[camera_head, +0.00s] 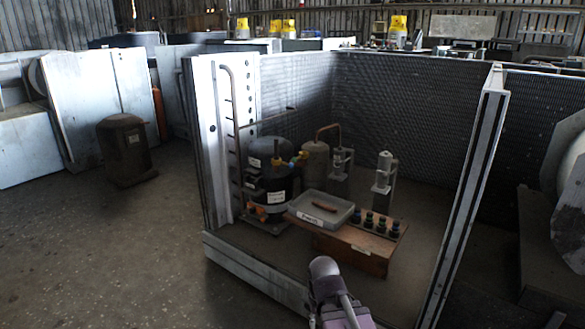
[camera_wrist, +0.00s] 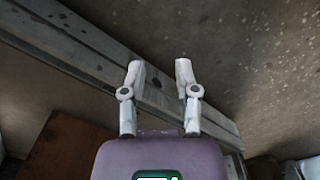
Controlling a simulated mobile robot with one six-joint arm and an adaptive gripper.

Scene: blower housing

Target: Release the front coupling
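My gripper (camera_wrist: 160,69) is open in the wrist view. Its two pale fingers stand apart with nothing between them, in front of a metal frame rail (camera_wrist: 90,50) and the floor. In the head view part of my purple-grey arm shows at the bottom centre, in front of the open housing; the fingertips cannot be made out there. Inside the housing stand a black compressor (camera_head: 276,190) and a copper-piped tank (camera_head: 315,158). Small orange fittings (camera_head: 262,214) show at the compressor's base, and yellow and blue fittings (camera_head: 281,164) near its top. I cannot tell which one is the front coupling.
A grey labelled tray (camera_head: 342,218) with a brown piece in it rests on a wooden crate (camera_head: 355,258). Several dark cylinders (camera_head: 369,219) stand beside it. A frame post (camera_head: 470,190) rises at the right, a low rail (camera_head: 255,274) crosses the front.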

